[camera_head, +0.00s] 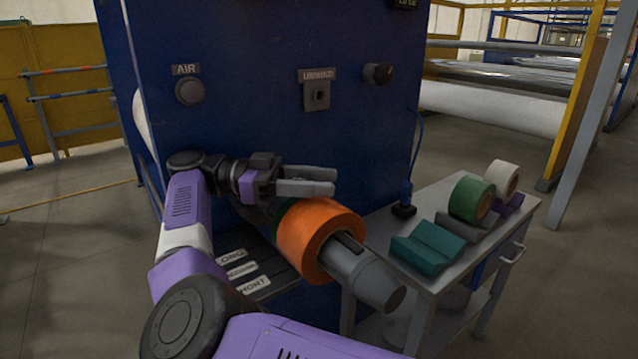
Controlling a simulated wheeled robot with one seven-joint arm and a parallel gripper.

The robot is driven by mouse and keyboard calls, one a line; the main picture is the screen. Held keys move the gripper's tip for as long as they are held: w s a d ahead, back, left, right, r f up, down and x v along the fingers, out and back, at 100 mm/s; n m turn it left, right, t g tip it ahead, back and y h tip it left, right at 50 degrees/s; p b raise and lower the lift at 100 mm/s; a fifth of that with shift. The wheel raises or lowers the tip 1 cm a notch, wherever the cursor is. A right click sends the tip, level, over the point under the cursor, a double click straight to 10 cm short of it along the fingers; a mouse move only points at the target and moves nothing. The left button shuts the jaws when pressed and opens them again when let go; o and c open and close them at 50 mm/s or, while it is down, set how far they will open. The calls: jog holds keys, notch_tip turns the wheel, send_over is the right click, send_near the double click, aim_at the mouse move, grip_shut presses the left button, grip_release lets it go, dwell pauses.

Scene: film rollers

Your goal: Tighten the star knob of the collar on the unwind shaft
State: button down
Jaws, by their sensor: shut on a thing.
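The unwind shaft (362,272) is a thick grey bar with a tapered dark end. It sticks out from the blue machine toward the lower right. An orange roll (322,236) sits around it, with a green edge (283,212) showing at its back. My gripper (322,181) reaches in from the left, its grey fingers pointing right just above and behind the orange roll. The fingers are close together, shut on what seems to be the star knob. The knob and its collar are hidden by the fingers and the roll, so their fit cannot be made out.
The blue machine panel (240,110) stands close behind, with an AIR button (189,91), an UNWIND switch (317,96) and a black knob (378,73). A grey cart (455,262) at right holds rolls and a teal block (428,252). Label plates (243,270) lie below the shaft.

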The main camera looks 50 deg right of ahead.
jog(key=c, duration=0.8)
grip_release()
jog(key=shift+r+p, duration=0.15)
jog(key=shift+p, duration=0.4)
